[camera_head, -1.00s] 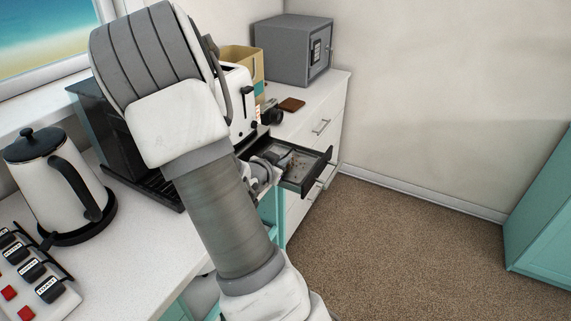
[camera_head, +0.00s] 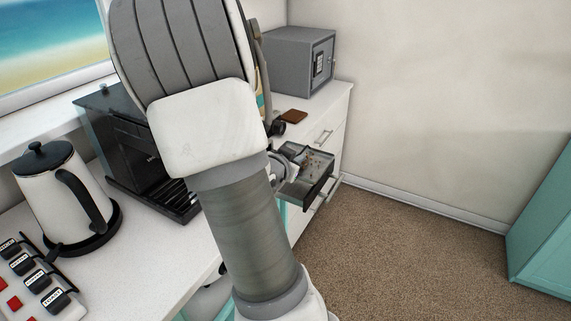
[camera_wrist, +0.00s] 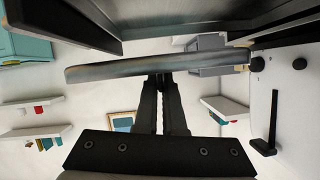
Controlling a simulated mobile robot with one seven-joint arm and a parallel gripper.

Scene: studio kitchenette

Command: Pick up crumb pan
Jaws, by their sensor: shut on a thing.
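The crumb pan (camera_head: 318,188) is a shallow dark tray with crumbs inside. In the head view it sticks out beside the white drawer unit, tilted, its left part hidden behind my arm. My gripper (camera_head: 284,157) is at the pan's left side, partly covered by my arm. In the wrist view my gripper (camera_wrist: 163,80) has its fingers close together, shut on a long grey edge (camera_wrist: 110,70), which looks like part of the pan. The toaster is hidden behind my arm now.
A black machine (camera_head: 125,140) and a white kettle (camera_head: 58,195) stand on the counter at left. A grey safe (camera_head: 300,60) and a brown flat item (camera_head: 295,116) are on the drawer unit (camera_head: 338,120). The carpet (camera_head: 420,260) at right is clear.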

